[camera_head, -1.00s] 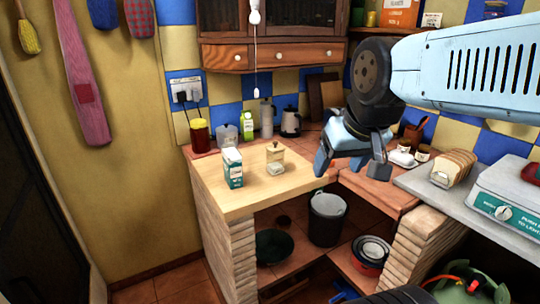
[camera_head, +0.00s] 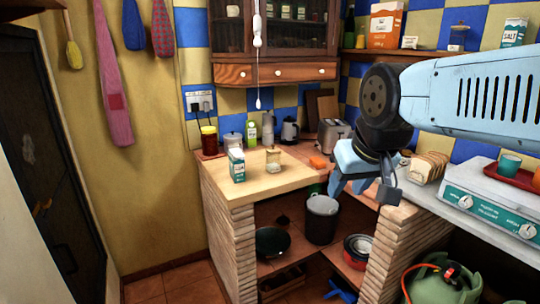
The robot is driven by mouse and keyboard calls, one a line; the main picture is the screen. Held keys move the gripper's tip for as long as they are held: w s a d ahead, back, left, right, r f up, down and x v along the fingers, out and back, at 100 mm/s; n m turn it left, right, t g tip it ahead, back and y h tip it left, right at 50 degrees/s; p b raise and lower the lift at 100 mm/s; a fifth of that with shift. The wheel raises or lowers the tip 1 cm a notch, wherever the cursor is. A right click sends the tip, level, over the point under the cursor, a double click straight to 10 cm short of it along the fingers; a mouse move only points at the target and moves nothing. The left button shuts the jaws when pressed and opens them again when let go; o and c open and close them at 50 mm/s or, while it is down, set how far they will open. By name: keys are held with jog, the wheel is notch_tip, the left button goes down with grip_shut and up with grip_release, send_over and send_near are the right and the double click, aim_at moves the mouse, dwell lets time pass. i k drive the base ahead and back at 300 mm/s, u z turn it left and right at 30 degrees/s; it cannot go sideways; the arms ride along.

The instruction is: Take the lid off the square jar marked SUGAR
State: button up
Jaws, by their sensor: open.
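A small squarish jar (camera_head: 273,159) with a pale cream-brown top stands on the wooden counter top (camera_head: 268,183). Its marking is too small to read, so I cannot tell if it says SUGAR. It is upright, and its top appears to be on it. A green and white carton (camera_head: 237,166) stands just left of it. My gripper (camera_head: 362,190) is open, pointing down, with nothing between its fingers. It is well to the right of the jar and apart from it.
A red-brown jar (camera_head: 209,141), a green-labelled bottle (camera_head: 252,134) and a toaster (camera_head: 333,134) stand along the back. A cabinet (camera_head: 274,72) hangs above. The wood in front of the jar is clear.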

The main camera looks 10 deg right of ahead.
aim_at(273, 150)
jog(key=z, duration=0.05)
jog(key=i, duration=1.3)
jog(key=u, duration=0.6)
